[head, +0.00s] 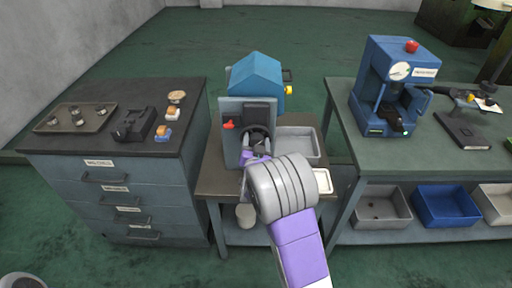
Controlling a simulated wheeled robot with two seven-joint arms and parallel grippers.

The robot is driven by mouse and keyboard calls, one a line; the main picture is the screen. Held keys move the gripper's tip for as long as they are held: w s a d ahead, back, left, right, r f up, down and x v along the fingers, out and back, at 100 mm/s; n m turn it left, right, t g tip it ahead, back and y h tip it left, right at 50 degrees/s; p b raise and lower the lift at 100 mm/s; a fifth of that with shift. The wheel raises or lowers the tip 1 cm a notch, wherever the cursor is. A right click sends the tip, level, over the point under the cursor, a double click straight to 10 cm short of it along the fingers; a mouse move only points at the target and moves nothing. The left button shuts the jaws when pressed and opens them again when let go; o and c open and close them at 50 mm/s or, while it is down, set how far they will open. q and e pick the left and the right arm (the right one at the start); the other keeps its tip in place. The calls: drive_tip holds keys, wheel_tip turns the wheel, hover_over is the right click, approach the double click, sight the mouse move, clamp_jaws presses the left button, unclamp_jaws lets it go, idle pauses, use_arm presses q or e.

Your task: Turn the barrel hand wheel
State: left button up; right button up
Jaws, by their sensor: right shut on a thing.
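The barrel hand wheel (261,131) is a dark ring on the front of a small blue-roofed machine (254,80) on the middle stand. My right arm reaches up from the bottom of the head view. My right gripper (257,149) is at the lower part of the wheel and shut on it. The fingertips are small and partly hidden by my wrist, so the exact spot of contact is unclear. My left gripper is not in view.
A red lever (229,125) sits left of the wheel. A grey tray (299,146) stands right of the machine. A drawer cabinet (125,185) with parts stands left. A bench (450,148) with a blue press (392,85) stands right, with bins (445,221) below.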

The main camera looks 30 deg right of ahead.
drive_tip(key=shift+r+m+b, duration=0.1)
drive_tip(key=shift+m+b, duration=0.25)
drive_tip(key=shift+m, duration=0.15)
drive_tip(key=o, duration=1)
drive_tip(key=p+v, duration=0.1)
drive_tip(key=v, duration=0.6)
drive_tip(key=shift+s+a, duration=0.2)
drive_tip(key=shift+s, duration=0.05)
